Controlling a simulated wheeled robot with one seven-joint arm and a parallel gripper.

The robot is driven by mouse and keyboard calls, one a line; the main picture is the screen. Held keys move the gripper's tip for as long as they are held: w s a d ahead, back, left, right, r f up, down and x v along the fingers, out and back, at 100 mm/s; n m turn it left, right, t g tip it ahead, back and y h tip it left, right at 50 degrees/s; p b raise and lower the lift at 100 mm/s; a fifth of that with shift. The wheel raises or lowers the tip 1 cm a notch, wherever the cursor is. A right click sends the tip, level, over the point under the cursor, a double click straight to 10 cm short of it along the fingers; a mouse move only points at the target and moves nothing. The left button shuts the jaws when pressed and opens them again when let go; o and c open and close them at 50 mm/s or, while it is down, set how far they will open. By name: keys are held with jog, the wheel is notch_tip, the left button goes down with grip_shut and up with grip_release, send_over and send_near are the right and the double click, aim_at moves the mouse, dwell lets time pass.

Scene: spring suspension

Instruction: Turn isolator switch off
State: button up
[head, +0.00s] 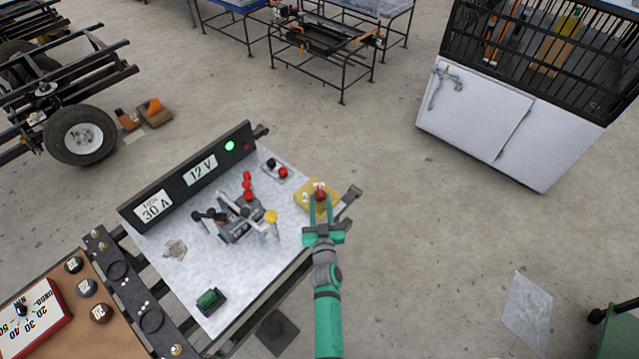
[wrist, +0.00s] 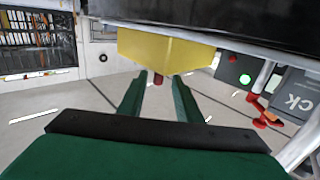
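A yellow box (head: 304,205) with a red knob (head: 320,195) on it, which looks like the isolator switch, sits at the right end of the light bench top. The same yellow box (wrist: 160,50) and red knob (wrist: 158,79) show at the upper middle of the wrist view, which appears upside down. My green gripper (head: 321,204) is at the box. Its two fingers (wrist: 157,88) are apart, with the knob lying between or just beyond their tips. I cannot tell whether either finger touches the knob. The knob's exact turn is too small to read.
A black panel (head: 186,176) with 30 A and 12 V displays and a lit green lamp (head: 230,146) stands along the bench's back. A lever device (head: 238,225), a small red-and-black terminal block (head: 275,170) and a green switch (head: 209,299) are left of my gripper.

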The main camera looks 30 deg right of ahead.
aim_at(320, 186)
jog(key=x, duration=0.8)
jog(key=shift+w+d, duration=0.1)
jog(key=shift+d, duration=0.1)
grip_shut()
